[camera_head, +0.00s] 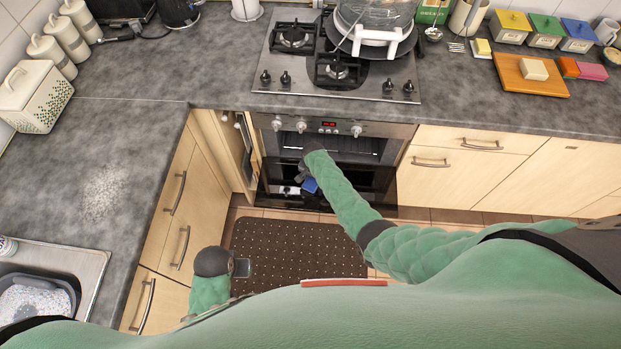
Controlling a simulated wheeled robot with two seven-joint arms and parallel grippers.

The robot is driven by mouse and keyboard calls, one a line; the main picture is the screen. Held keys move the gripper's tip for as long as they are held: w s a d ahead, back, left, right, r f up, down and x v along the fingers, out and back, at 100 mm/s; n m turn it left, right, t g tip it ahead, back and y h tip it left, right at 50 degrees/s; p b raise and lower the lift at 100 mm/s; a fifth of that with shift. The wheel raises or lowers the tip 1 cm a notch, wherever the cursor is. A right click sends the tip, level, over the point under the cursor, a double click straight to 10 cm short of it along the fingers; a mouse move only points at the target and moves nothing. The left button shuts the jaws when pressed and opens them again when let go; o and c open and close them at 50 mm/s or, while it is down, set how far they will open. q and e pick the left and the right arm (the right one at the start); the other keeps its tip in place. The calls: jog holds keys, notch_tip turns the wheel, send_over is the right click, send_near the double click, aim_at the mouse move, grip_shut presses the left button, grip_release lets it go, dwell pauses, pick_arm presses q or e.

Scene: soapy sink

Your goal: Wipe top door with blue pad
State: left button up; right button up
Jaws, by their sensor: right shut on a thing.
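The blue pad (310,185) is in my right gripper (302,180), in front of the oven below the hob. My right gripper is shut on the pad, and my forearm hides part of both. The pad is over the dark glass of the oven front (366,184); I cannot tell whether it touches the glass. An upper oven section (365,150) shows above, under the control panel with its knobs. My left gripper (242,267) is low at the left, over the dark mat and away from the oven. Its finger opening is not clear.
A dotted brown mat (300,250) lies on the floor before the oven. Wooden cabinets with handles stand left and right of it. The hob (338,85) carries a large pot. A sink (60,275) is at lower left, and a whitish patch (104,190) marks the left counter.

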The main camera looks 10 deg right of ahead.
jog(key=shift+s+d+r, duration=0.1)
jog(key=shift+s+d, duration=0.2)
jog(key=shift+d, duration=0.75)
jog(key=shift+s+d+f, duration=0.1)
jog(key=shift+s+d, duration=0.2)
jog(key=shift+d, duration=0.75)
jog(key=shift+s+d+r, duration=0.1)
jog(key=shift+s+d, duration=0.2)
jog(key=shift+d, duration=0.75)
jog(key=shift+s+d+f, duration=0.1)
jog(key=shift+s+d, duration=0.25)
jog(key=shift+d, duration=0.75)
jog(key=shift+s+d+f, duration=0.1)
jog(key=shift+s+d, duration=0.2)
jog(key=shift+d, duration=0.8)
jog(key=shift+s+d, duration=0.35)
jog(key=shift+d, duration=0.75)
jog(key=shift+s+d+r, duration=0.1)
jog(key=shift+s+d, duration=0.1)
jog(key=shift+d, duration=0.55)
jog(key=shift+s+d, duration=0.2)
jog(key=shift+d, duration=0.5)
jog(key=shift+s+d, duration=0.25)
jog(key=shift+d, duration=0.55)
jog(key=shift+s+d, duration=0.25)
jog(key=shift+d, duration=0.5)
jog(key=shift+w+r, duration=0.15)
jog(key=shift+r, duration=2.75)
jog(key=shift+r, duration=0.1)
jog(key=shift+r, duration=1.4)
